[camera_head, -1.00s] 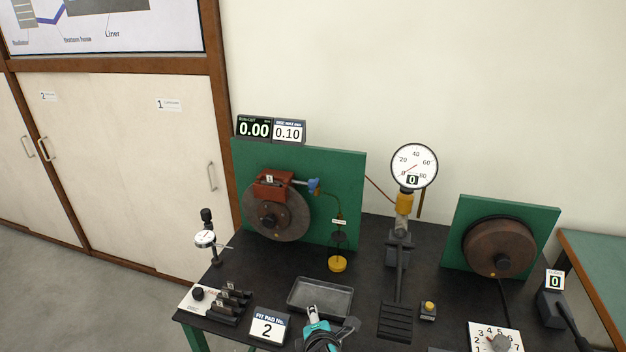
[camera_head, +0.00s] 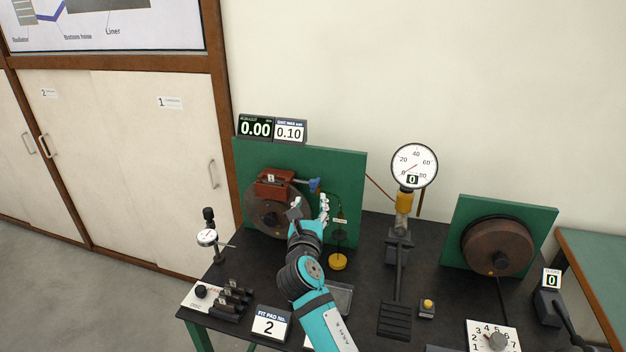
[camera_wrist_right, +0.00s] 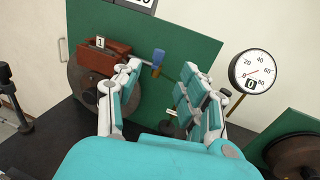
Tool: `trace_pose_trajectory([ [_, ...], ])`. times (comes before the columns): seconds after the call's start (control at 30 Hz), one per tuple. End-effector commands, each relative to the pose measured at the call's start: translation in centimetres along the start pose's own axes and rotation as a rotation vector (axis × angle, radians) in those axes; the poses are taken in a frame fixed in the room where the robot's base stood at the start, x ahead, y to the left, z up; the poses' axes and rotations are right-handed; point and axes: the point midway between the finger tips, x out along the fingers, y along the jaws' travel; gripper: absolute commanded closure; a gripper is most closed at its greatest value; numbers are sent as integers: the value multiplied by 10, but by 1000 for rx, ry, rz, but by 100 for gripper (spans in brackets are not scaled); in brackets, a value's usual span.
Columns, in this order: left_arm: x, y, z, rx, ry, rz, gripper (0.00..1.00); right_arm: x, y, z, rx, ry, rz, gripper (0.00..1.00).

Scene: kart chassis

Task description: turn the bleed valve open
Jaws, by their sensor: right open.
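The bleed valve, a small blue lever (camera_head: 314,185), sticks out at the right of the red caliper (camera_head: 272,183) on the left green panel. In the right wrist view the blue lever (camera_wrist_right: 158,59) shows between the two fingers, farther away. My right gripper (camera_head: 311,206) is open and empty in front of the left panel, a little below the lever in the head view. It also shows in the right wrist view (camera_wrist_right: 158,92), fingers spread. A thin line runs down from the valve to a yellow-based bottle (camera_head: 338,262), partly hidden. My left gripper is not in view.
A brake disc (camera_head: 268,222) sits below the caliper. A dial gauge (camera_head: 414,165) reading 0 stands above a pedal (camera_head: 396,318). A tray (camera_head: 342,298) is partly behind my arm. A dial indicator (camera_head: 207,237) stands at the left edge.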

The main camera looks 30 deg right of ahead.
Motion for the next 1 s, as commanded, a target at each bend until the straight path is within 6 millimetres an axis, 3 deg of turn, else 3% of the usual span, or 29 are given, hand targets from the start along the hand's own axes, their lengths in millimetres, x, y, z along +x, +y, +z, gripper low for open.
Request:
trace_pose_trajectory([
  [0.3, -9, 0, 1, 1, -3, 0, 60, 70, 0, 1, 2, 1, -1, 58],
  [0.5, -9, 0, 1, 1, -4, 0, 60, 99, 0, 0, 1, 1, -1, 58],
  [0.93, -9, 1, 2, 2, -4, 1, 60, 110, 0, -1, 2, 1, 1, 58],
  [1.0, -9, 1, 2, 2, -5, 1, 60, 110, 0, -1, 2, 1, 1, 65],
])
